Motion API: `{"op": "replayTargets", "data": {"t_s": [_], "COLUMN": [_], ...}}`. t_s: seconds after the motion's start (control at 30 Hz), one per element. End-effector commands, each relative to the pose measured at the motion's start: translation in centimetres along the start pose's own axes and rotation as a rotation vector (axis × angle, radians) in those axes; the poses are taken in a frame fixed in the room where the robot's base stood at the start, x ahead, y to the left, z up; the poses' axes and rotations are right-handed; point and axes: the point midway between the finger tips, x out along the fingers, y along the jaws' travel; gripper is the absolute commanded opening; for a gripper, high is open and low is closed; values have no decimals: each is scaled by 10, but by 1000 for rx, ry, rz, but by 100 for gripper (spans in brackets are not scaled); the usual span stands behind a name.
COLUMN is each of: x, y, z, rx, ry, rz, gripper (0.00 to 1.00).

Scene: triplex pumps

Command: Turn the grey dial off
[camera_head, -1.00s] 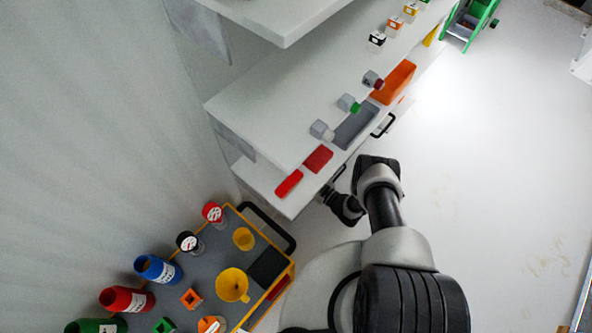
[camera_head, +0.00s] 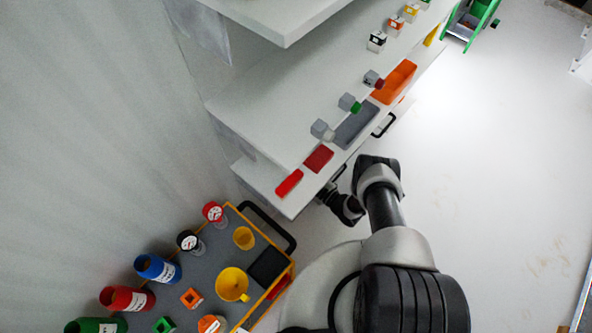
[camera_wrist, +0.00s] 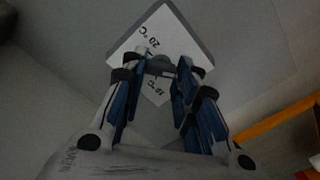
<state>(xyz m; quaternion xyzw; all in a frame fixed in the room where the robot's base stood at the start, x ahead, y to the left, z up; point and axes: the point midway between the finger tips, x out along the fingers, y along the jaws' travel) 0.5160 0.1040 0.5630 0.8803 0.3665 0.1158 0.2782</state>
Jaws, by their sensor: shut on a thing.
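The grey dial (camera_wrist: 159,65) sits on a square plate (camera_wrist: 180,27) with a white face, a grey border and temperature marks such as "20 °C" in the wrist view. My gripper (camera_wrist: 161,74) has its blue-padded fingers on both sides of the dial and is shut on it. The fingers cover part of the plate and its marks, so I cannot read the dial's setting. In the head view my arm reaches to the bench's front, and the dial and fingertips are hidden there.
A trolley (camera_head: 225,260) with bottles, gauges and a yellow funnel (camera_head: 232,284) stands at lower left. The floor (camera_head: 490,180) to the right is clear.

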Motion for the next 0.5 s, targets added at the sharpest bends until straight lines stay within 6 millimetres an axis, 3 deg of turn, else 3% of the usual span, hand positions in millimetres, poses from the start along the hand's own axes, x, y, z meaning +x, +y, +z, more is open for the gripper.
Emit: {"op": "replayTargets", "data": {"t_s": [0.27,0.3,0.5], "x": [0,0,0], "y": [0,0,0], "z": [0,0,0], "rx": [1,1,1], "ry": [-1,-1,-1], "rz": [0,0,0], "gripper": [4,30,43]}}
